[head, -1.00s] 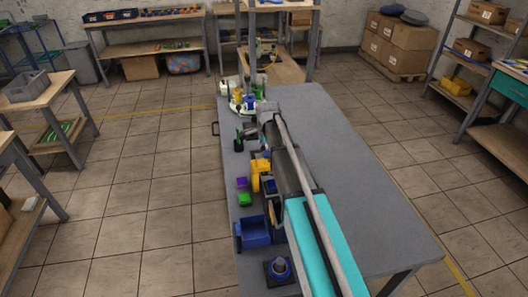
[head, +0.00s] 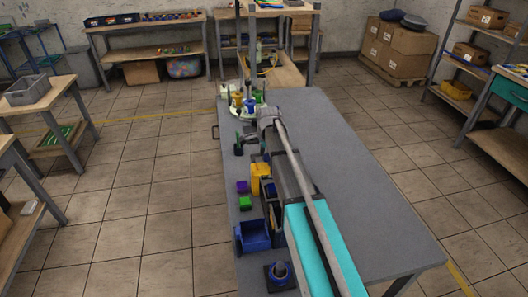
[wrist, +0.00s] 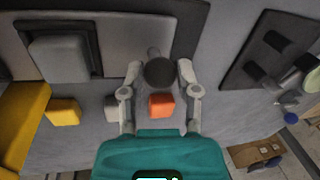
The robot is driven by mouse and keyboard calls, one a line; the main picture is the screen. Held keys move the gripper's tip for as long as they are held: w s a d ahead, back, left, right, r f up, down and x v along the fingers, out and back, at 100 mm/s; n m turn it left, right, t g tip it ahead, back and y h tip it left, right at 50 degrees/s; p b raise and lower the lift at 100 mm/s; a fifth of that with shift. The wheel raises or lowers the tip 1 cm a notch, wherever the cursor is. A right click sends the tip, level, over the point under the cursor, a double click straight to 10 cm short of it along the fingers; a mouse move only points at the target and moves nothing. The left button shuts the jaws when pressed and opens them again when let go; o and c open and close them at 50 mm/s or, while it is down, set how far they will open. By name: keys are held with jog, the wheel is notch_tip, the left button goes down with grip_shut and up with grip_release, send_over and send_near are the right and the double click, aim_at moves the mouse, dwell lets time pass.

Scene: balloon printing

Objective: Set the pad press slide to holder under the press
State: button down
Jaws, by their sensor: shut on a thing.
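In the wrist view the two fingers of my gripper (wrist: 160,72) are closed around a dark round knob (wrist: 160,71). A short grey rod runs from the knob toward a grey body with a dark edge; this looks like the pad press slide and its handle. A grey square block (wrist: 58,58) sits in a dark frame at the upper left, possibly the holder, but I cannot tell. In the head view my arm hides the gripper's fingertips and most of the press.
In the wrist view an orange block (wrist: 161,105) and a yellow block (wrist: 63,111) lie near the fingers. A dark plate with pegs (wrist: 270,55) is at right. In the head view a blue bin (head: 255,236) stands at the table's left edge; the table's right half (head: 350,170) is clear.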

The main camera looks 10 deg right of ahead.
jog(key=shift+s, duration=3.65)
jog(key=shift+c, duration=1.7)
grip_release()
jog(key=shift+w, duration=0.15)
